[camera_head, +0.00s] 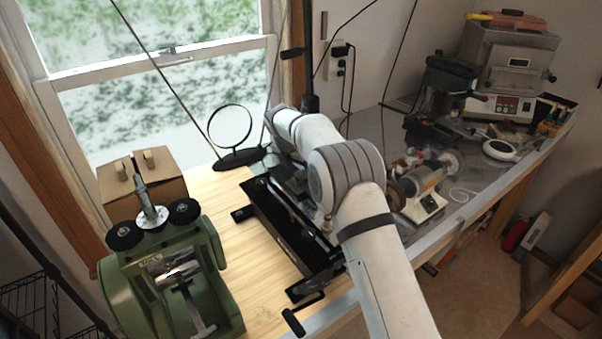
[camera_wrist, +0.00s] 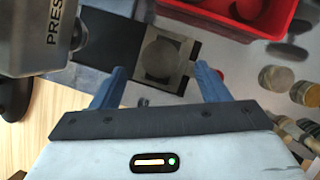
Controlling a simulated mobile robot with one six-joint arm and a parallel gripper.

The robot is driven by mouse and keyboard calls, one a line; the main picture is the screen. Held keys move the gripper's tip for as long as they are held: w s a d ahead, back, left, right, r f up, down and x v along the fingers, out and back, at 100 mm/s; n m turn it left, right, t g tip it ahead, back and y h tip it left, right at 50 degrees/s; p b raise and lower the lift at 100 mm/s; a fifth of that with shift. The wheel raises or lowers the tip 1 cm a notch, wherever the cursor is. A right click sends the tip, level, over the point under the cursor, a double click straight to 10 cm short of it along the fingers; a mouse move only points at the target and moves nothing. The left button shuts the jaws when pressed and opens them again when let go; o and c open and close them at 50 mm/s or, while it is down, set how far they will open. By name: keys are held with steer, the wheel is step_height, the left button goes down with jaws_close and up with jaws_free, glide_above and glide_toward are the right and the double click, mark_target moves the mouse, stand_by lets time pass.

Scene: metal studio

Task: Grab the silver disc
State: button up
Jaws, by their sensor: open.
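In the wrist view, a round grey, silver-looking disc (camera_wrist: 161,56) sits on a dark square block with a pale surround. It appears to be the silver disc. My gripper (camera_wrist: 161,77) is open, with its two blue fingers apart on either side of the disc in the picture. Nothing is seen between the fingers in their grip. The height of the fingers above the disc cannot be told. In the head view my arm hides the gripper, and I cannot make out the disc there.
A red bin (camera_wrist: 240,22) lies at the upper right of the wrist view, with several metallic cylinders (camera_wrist: 275,78) below it. A grey press (camera_wrist: 35,35) is close on the left. In the head view, a green rolling machine (camera_head: 170,275) and a ring stand (camera_head: 238,158) are left of my arm.

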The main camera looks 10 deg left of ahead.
mark_target(301, 174)
steer(key=x, duration=0.2)
steer(key=shift+w+f, duration=0.2)
steer(key=shift+f, duration=0.15)
steer(key=shift+s, duration=0.1)
steer(key=shift+c, duration=0.3)
steer(key=c, duration=1.1)
